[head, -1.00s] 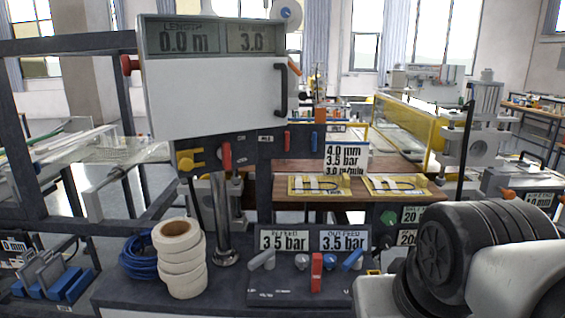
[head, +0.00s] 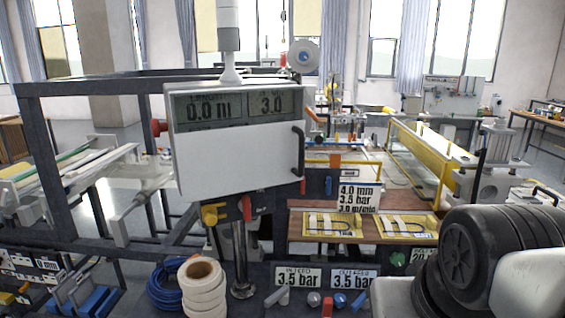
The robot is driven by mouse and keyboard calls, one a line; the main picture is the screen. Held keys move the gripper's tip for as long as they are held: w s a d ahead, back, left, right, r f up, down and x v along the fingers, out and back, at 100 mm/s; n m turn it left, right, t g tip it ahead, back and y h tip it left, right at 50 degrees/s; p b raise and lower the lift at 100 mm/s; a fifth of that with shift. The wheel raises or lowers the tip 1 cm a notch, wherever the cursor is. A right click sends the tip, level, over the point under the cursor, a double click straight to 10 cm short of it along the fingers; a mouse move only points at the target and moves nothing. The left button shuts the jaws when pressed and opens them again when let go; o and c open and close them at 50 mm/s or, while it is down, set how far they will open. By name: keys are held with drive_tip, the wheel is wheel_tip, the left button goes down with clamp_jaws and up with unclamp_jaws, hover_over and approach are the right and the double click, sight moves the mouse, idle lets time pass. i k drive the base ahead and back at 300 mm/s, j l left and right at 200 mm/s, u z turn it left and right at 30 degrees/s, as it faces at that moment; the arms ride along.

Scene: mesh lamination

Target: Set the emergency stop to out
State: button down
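A red mushroom-shaped knob (head: 158,127) sticks out from the left side of the grey display box (head: 240,158); it looks like the emergency stop. It is seen from the side and small, so I cannot tell whether it is in or out. My gripper is not in view; only parts of my arm show at the lower right, well away from the knob.
White tape rolls (head: 203,290) and a blue cable coil (head: 168,285) lie at the front. A dark frame (head: 60,170) stands at the left.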

sight(157, 127)
drive_tip(key=k+j+u, duration=0.1)
drive_tip(key=j+u, duration=0.2)
drive_tip(key=u, duration=0.2)
drive_tip(key=j+u, duration=0.45)
drive_tip(key=k+l, duration=0.05)
drive_tip(key=l, duration=0.05)
